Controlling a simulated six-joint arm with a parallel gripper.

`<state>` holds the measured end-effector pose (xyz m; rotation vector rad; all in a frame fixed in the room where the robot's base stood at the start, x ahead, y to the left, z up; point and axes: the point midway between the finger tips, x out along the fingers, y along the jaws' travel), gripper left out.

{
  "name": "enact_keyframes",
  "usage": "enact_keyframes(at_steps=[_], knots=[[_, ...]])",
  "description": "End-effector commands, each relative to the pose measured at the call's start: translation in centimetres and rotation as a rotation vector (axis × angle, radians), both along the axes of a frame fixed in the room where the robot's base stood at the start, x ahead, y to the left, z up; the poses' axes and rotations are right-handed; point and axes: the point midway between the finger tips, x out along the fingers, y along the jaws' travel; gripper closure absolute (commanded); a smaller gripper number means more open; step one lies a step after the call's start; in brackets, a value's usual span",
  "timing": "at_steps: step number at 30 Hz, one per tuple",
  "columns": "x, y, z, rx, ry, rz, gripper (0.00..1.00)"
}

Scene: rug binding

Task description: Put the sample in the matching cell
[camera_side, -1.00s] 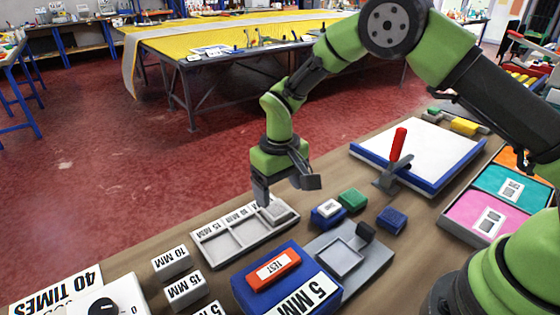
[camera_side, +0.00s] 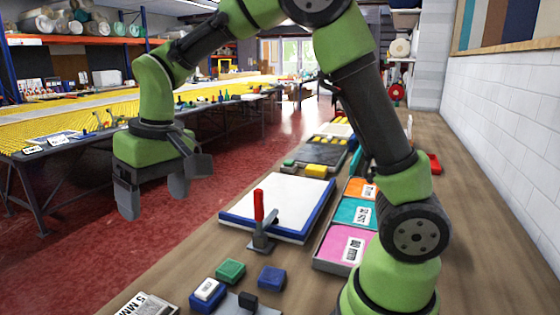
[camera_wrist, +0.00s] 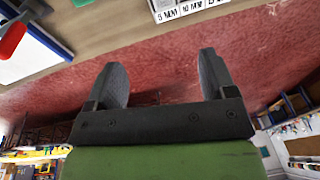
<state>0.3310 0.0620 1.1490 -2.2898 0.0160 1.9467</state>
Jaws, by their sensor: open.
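My gripper (camera_side: 153,195) is raised beyond the bench's far edge, over the red floor. In the wrist view its two fingers stand wide apart with nothing between them (camera_wrist: 160,68). A strip of the cell tray (camera_wrist: 190,12), with labels starting at 5 MM and 10 MM, shows at the wrist view's top edge, well away from the fingers. No piece is clearly identifiable as the sample now.
A green block (camera_side: 230,270), a blue block (camera_side: 271,277) and a white-topped blue block (camera_side: 207,291) lie near the front. Behind them are a red-handled clamp (camera_side: 259,207) and a white board (camera_side: 285,198). Coloured bins (camera_side: 345,246) stand right.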

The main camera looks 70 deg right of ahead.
Motion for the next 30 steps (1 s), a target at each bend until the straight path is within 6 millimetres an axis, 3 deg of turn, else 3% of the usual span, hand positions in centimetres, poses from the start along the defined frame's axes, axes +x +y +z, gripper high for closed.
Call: enact_keyframes(at_steps=[1, 6, 10, 15, 21, 30], knots=[[-1.5, -0.6, 2.0, 0.019, -0.043, -0.025, 0.22], [-7.1, -2.1, 6.2, 0.080, -0.169, -0.098, 0.22], [-11.7, -2.9, 7.6, 0.123, -0.265, -0.152, 0.22], [-16.3, -3.4, 7.6, 0.167, -0.366, -0.208, 0.22], [-18.6, -3.5, 6.9, 0.191, -0.423, -0.239, 0.22], [-18.8, -3.5, 6.8, 0.194, -0.427, -0.242, 0.22]])
